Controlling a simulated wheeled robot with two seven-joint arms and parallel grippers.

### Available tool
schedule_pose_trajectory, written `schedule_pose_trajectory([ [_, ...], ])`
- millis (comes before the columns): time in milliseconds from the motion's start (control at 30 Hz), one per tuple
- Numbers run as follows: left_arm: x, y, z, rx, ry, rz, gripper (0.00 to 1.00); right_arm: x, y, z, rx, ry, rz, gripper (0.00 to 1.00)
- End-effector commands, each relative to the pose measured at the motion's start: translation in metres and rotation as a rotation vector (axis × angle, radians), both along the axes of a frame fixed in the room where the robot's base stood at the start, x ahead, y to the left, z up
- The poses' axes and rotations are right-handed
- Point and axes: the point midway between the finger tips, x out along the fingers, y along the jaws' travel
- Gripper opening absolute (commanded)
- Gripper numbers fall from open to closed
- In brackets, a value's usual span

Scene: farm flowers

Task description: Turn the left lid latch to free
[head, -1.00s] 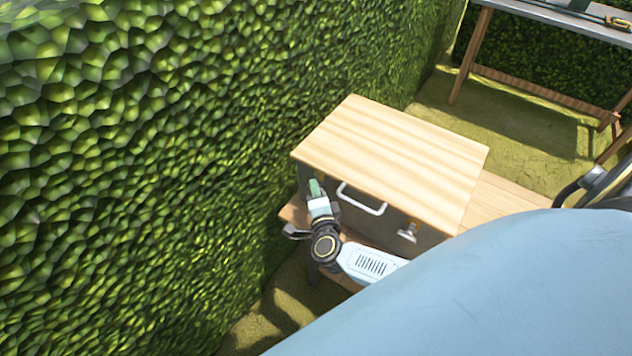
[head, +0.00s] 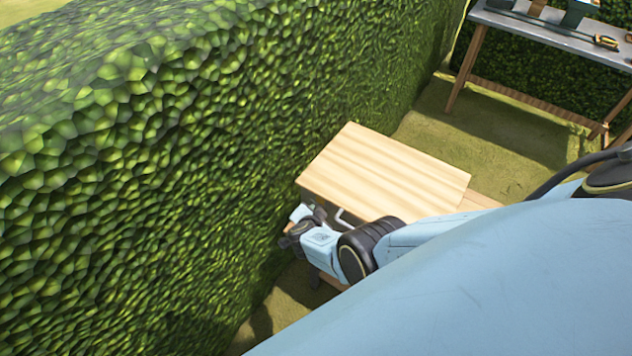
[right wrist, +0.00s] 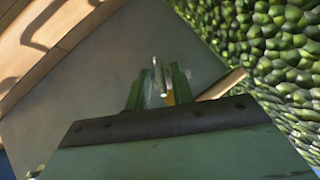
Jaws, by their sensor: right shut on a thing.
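The box has a pale wooden lid (head: 385,172) and stands against the hedge on a low wooden bench. In the right wrist view, its plain grey side (right wrist: 95,85) fills much of the picture. My right gripper (right wrist: 158,84) has green fingers shut on a small silver metal piece, the left lid latch (right wrist: 157,68). The latch's turn is hard to read at this size. In the head view, my right arm covers most of the box front, and the fingertips and both latches are hidden. My left gripper is not in view.
A tall green hedge (head: 170,170) stands close along the left of the box. Part of the pale box handle (head: 341,215) shows beside my arm. A work table (head: 545,32) with tools stands at the back right, with open grass before it.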

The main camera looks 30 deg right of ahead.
Motion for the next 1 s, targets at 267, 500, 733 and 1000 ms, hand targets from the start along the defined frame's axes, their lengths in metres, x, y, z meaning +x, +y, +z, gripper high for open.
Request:
schedule_pose_trajectory([
  [267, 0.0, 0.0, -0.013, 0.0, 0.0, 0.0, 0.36, 0.005, -0.001, 0.0, -0.093, 0.216, -0.006, 0.01],
  [500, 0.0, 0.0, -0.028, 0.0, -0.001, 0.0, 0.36, 0.006, 0.0, 0.0, -0.152, 0.354, -0.003, 0.01],
  [733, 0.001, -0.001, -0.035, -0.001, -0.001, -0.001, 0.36, 0.006, -0.001, 0.001, -0.183, 0.428, -0.003, 0.01],
  [1000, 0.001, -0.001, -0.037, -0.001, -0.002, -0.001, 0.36, 0.006, -0.001, 0.002, -0.194, 0.455, -0.002, 0.01],
])
